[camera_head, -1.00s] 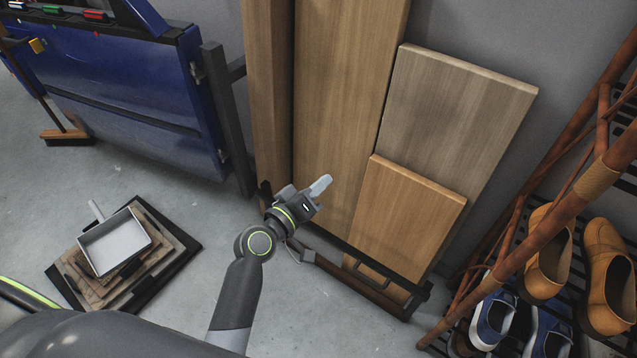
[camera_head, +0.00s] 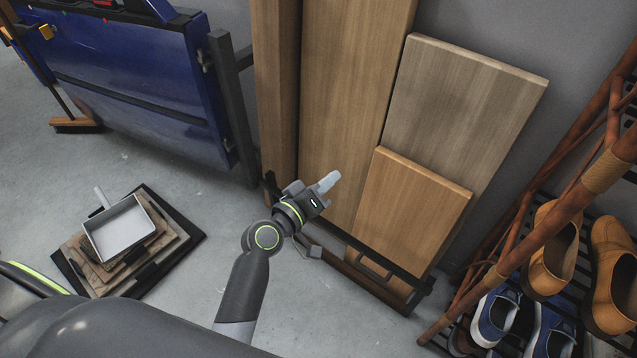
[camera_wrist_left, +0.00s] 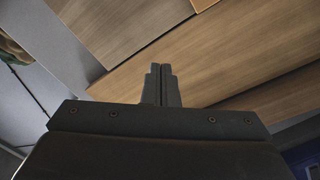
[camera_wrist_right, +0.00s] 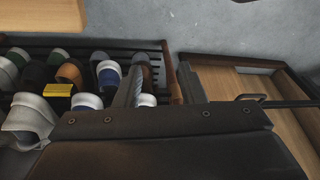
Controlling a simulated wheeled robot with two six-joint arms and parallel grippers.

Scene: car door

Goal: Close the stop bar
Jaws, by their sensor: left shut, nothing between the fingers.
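The black stop bar (camera_head: 400,272) runs low across the front of the wooden boards, with a loop handle (camera_head: 374,266) on it. Its right end is close to the rack's right front corner; I cannot tell whether it is latched. Its left part is partly hidden behind my left arm. My left gripper (camera_head: 328,182) is shut and empty, above the bar's left part and in front of the tall board. In the left wrist view its fingers (camera_wrist_left: 162,84) are together before the boards. My right gripper (camera_wrist_right: 160,84) is open and empty; the bar (camera_wrist_right: 285,102) also shows in that view.
Tall and short boards (camera_head: 410,200) lean on the wall. A shoe rack (camera_head: 560,210) with shoes stands close at the right. A blue car door (camera_head: 130,80) is at the left. A dustpan (camera_head: 118,228) lies on stacked panels on the floor. Some floor before the boards is clear.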

